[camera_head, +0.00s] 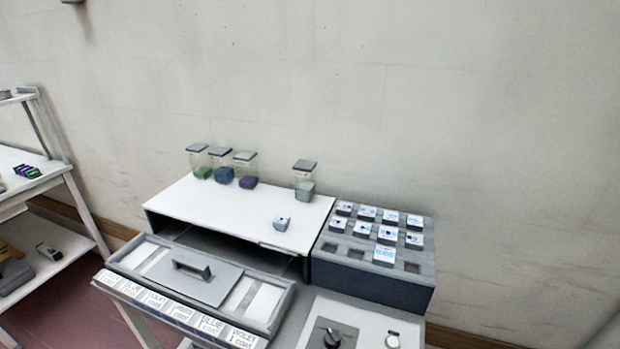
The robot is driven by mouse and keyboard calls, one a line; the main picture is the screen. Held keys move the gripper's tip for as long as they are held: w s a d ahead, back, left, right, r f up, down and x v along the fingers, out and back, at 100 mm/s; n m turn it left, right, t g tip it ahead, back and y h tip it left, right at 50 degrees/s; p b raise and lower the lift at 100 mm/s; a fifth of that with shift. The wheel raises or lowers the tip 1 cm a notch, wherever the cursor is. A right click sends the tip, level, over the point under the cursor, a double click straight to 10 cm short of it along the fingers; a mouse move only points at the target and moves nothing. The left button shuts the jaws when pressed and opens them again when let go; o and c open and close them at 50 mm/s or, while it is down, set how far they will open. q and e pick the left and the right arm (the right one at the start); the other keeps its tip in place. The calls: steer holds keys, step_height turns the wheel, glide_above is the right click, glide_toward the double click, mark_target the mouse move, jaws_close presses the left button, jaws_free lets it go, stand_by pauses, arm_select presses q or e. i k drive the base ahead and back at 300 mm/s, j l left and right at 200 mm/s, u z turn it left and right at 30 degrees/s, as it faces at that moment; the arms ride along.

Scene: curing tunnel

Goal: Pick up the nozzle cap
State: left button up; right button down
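I cannot clearly identify the nozzle cap. Neither of my grippers is in view.
Several lidded jars with coloured contents, one a purple jar (245,170), stand along the cabinet's back. A grey rack (370,284) holds several white-topped blocks, with some empty slots. In front are a labelled tray with a handle (192,268) and a dark knob (332,338). Shelves (50,180) stand left.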

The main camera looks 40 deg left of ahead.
mark_target(281, 223)
steer(key=u, duration=1.45)
